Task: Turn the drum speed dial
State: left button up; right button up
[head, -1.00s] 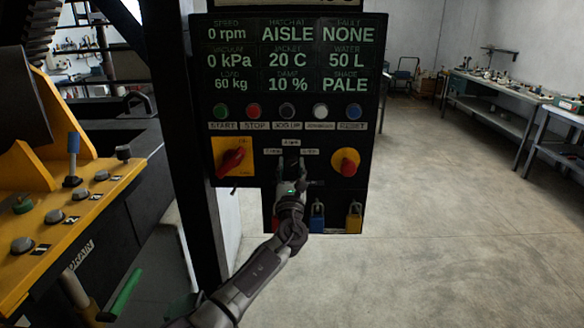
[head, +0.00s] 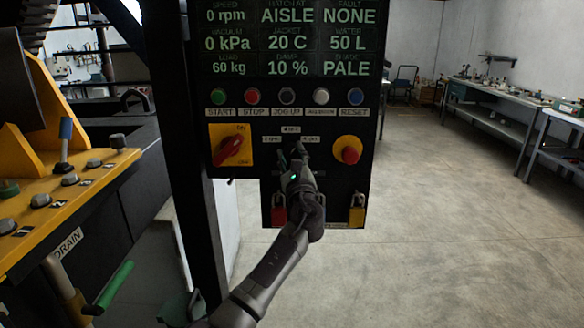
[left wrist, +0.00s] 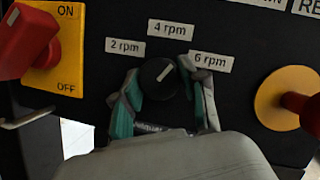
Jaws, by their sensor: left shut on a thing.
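The drum speed dial (left wrist: 159,78) is a round black knob with a pale pointer line. In the left wrist view it sits below the labels 2 rpm (left wrist: 125,46), 4 rpm (left wrist: 171,29) and 6 rpm (left wrist: 212,62). Its line points up and right, between 4 rpm and 6 rpm. My left gripper (left wrist: 163,92) is shut on the dial, one finger on each side. In the head view, my left gripper (head: 297,158) covers most of the dial on the black control panel (head: 268,185). My right gripper is not in view.
A red ON/OFF switch (head: 229,150) is left of the dial and a red button (head: 350,155) on yellow is right. Padlocks (head: 357,210) hang below. A yellow console (head: 45,222) stands at left. The floor at right is clear.

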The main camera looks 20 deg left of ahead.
pick_arm(q)
jog(key=n+g+b, duration=0.1)
jog(key=n, duration=0.2)
jog(key=n+g+y+b, duration=0.1)
jog(key=n+b, duration=0.1)
jog(key=n, duration=0.1)
jog(key=shift+d+f+y+b, duration=0.1)
jog(key=shift+d+y+b, duration=0.1)
jog(key=shift+y+b, duration=0.1)
jog(key=n+g+b, duration=0.1)
jog(key=n+g, duration=0.1)
jog(key=n, duration=0.2)
jog(key=shift+r+n+g, duration=0.3)
jog(key=shift+n+g, duration=0.1)
jog(key=shift+n, duration=0.7)
jog(key=n, duration=0.2)
jog(key=shift+r+n+g, duration=0.1)
jog(key=shift+n+g, duration=0.2)
jog(key=shift+g, duration=0.1)
jog(key=n+h+p, duration=0.1)
jog(key=n, duration=0.1)
jog(key=n+g+h, duration=0.1)
jog(key=n, duration=0.1)
jog(key=shift+r+n+p, duration=0.2)
jog(key=shift+n+p, duration=0.1)
jog(key=shift+p, duration=0.1)
jog(key=shift+h, duration=0.3)
